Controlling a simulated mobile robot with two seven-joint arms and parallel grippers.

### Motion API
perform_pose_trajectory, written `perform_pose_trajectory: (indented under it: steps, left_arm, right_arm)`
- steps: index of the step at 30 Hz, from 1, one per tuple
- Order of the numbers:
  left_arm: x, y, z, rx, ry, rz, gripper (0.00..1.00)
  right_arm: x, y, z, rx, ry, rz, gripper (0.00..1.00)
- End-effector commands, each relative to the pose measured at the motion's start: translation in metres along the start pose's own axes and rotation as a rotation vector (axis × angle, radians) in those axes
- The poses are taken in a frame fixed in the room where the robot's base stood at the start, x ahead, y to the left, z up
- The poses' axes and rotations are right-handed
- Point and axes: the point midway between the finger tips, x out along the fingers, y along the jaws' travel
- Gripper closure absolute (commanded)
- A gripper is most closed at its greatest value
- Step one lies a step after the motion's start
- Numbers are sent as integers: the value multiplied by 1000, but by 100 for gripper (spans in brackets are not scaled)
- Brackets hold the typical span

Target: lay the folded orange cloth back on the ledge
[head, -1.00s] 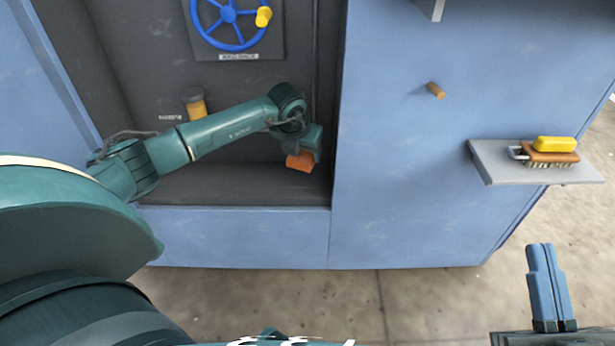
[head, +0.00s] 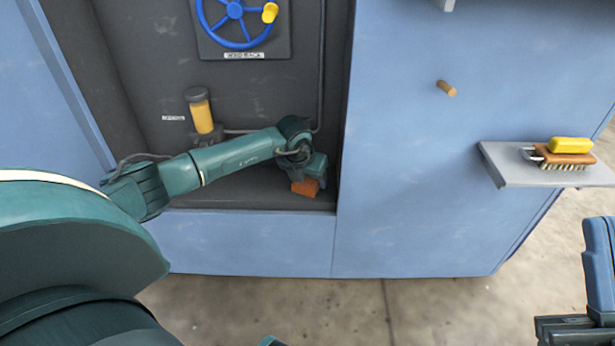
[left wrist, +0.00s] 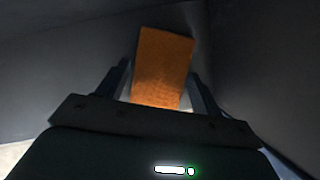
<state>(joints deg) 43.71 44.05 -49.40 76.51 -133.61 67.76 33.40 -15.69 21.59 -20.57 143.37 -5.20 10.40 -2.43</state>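The folded orange cloth (head: 305,187) is a small block at the lower right of the dark recess in the blue cabinet. My left gripper (head: 313,172) is just above it. In the left wrist view the cloth (left wrist: 163,65) stands between the two fingers (left wrist: 161,75), slightly tilted, and they look shut on it. The recess floor, a dark ledge (head: 240,193), lies just beneath; whether the cloth touches it I cannot tell.
A blue handwheel (head: 235,10) and a yellow cylinder with a dark cap (head: 201,115) are in the recess. A grey shelf (head: 510,170) at right holds a brush (head: 560,159) and a yellow block (head: 570,144). A wooden peg (head: 446,88) sticks out of the blue panel.

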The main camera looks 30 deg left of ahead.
Motion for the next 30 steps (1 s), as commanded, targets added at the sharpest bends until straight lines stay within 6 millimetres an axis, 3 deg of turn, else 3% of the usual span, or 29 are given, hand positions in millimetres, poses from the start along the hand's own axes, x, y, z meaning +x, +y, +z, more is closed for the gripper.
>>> perform_pose_trajectory:
  steps: [5,14,16,21,30]
  left_arm:
    - [0,0,0,0,0,0,20]
    - [-6,0,2,1,-1,-1,20]
    - [-15,0,2,1,-2,0,20]
    - [-50,1,3,2,-3,1,20]
    - [-107,0,2,1,-2,0,20]
  right_arm:
    - [0,0,0,0,0,0,100]
    - [2,1,-2,3,-3,0,100]
    - [4,2,-3,13,-16,1,100]
    - [-10,-8,18,118,-182,21,100]
    - [-31,-23,37,243,-380,42,100]
